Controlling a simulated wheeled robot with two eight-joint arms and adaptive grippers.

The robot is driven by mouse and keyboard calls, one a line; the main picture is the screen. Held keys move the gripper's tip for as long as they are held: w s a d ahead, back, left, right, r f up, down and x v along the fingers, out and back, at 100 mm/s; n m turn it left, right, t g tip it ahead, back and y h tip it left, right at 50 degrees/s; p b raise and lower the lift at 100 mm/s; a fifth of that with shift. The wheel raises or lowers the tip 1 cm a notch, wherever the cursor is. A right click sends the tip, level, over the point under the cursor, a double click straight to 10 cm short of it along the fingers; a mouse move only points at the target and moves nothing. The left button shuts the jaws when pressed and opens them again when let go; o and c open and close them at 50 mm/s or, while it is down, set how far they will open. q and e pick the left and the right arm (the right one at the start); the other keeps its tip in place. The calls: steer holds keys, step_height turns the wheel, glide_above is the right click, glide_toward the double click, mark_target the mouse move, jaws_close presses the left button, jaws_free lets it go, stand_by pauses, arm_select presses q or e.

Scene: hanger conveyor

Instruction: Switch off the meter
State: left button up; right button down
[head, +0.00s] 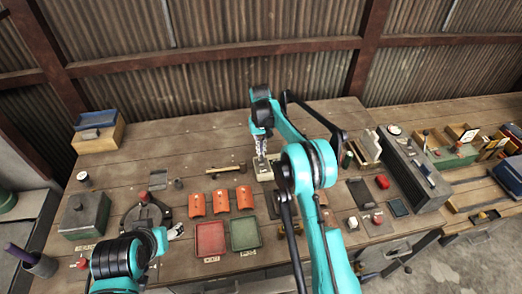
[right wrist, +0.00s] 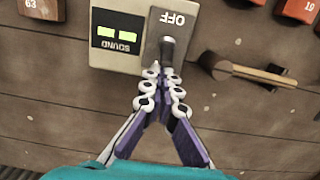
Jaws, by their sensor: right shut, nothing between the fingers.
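The meter is a cream box (right wrist: 117,60) marked SOUND, with two lit green windows, seen upside down in the right wrist view. Beside it is a grey plate (right wrist: 152,40) marked OFF, with a dark lever or slot (right wrist: 167,50). My right gripper (right wrist: 160,75) is shut and empty, its fingertips at the dark part; I cannot tell if they touch it. In the head view the right gripper (head: 262,150) points down over the meter (head: 263,174), hiding part of it. My left gripper (head: 175,231) is small and partly hidden by its arm at lower left.
A wooden-handled tool (right wrist: 250,72) lies close to the meter. Orange blocks (head: 221,201), a red tray (head: 210,238) and a green tray (head: 244,233) are in front. A green box (head: 85,215) stands at left. Bare bench (head: 190,130) lies behind and left.

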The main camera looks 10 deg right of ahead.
mark_target(262, 156)
steer(key=shift+s+r+t+b, duration=0.2)
steer(key=shift+s+t+b, duration=0.2)
steer(key=shift+t, duration=0.3)
steer(key=shift+s+r+t+b, duration=0.1)
steer(key=shift+s+t+b, duration=0.25)
steer(key=shift+t, duration=0.35)
steer(key=s+t+b, duration=0.2)
steer(key=t, duration=0.1)
steer(key=shift+r, duration=0.15)
steer(key=shift+w+r+t, duration=0.1)
steer(key=shift+r+t, duration=0.1)
steer(key=shift+t, duration=0.1)
steer(key=shift+w, duration=0.15)
steer(key=shift+r+p, duration=0.45)
steer(key=shift+r, duration=0.35)
